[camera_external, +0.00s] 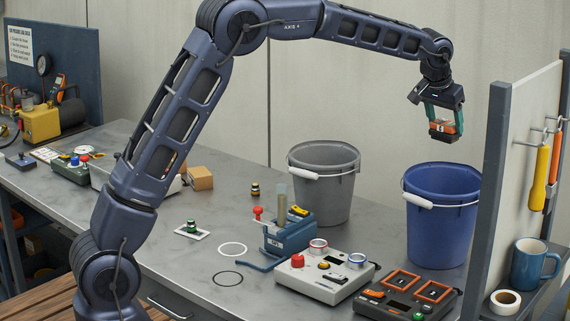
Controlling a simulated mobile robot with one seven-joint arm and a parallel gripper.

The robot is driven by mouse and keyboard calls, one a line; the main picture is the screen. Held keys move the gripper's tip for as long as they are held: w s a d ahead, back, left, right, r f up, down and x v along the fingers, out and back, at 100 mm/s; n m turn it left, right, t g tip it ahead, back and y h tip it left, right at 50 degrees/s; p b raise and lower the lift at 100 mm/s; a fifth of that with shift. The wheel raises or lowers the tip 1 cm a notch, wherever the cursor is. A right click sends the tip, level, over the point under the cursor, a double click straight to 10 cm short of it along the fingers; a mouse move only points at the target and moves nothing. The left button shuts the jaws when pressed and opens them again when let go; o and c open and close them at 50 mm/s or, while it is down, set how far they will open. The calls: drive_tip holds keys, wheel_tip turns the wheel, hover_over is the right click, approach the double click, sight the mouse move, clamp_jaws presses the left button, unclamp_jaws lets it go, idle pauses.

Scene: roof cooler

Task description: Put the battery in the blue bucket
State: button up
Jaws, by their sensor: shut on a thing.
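My gripper (443,119) is high above the bench, shut on an orange and dark block that appears to be the battery (440,131). The battery hangs in the air, apart from the buckets. The blue bucket (439,237) stands upright on the bench at the right, below the gripper. Its white-gripped handle hangs at its left front. In this view the battery shows above and slightly left of the blue bucket's middle, with the rim lower down. The bucket's bottom is hidden by its front wall.
A grey bucket (326,192) stands left of the blue one. A white control box (322,281), a dark tray with orange frames (405,297) and a blue fixture (287,236) stand in front. An upright panel (523,130) with hanging tools and a blue mug (533,263) are right.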

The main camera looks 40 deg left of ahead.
drive_tip(key=shift+w+a+r+n, duration=0.2)
drive_tip(key=shift+w+n, duration=0.1)
drive_tip(key=shift+w+a+f, duration=0.1)
drive_tip(key=shift+f, duration=0.05)
approach(438, 191)
drive_tip(key=d+f, duration=0.1)
drive_tip(key=f, duration=0.3)
drive_tip(key=s+d+f, duration=0.1)
drive_tip(key=f, duration=0.1)
drive_tip(key=shift+d+f, duration=0.3)
drive_tip(key=shift+d, duration=0.1)
drive_tip(key=shift+f, duration=0.5)
drive_tip(key=o, duration=0.9)
drive_tip(key=shift+o, duration=0.2)
drive_tip(key=shift+r, duration=0.15)
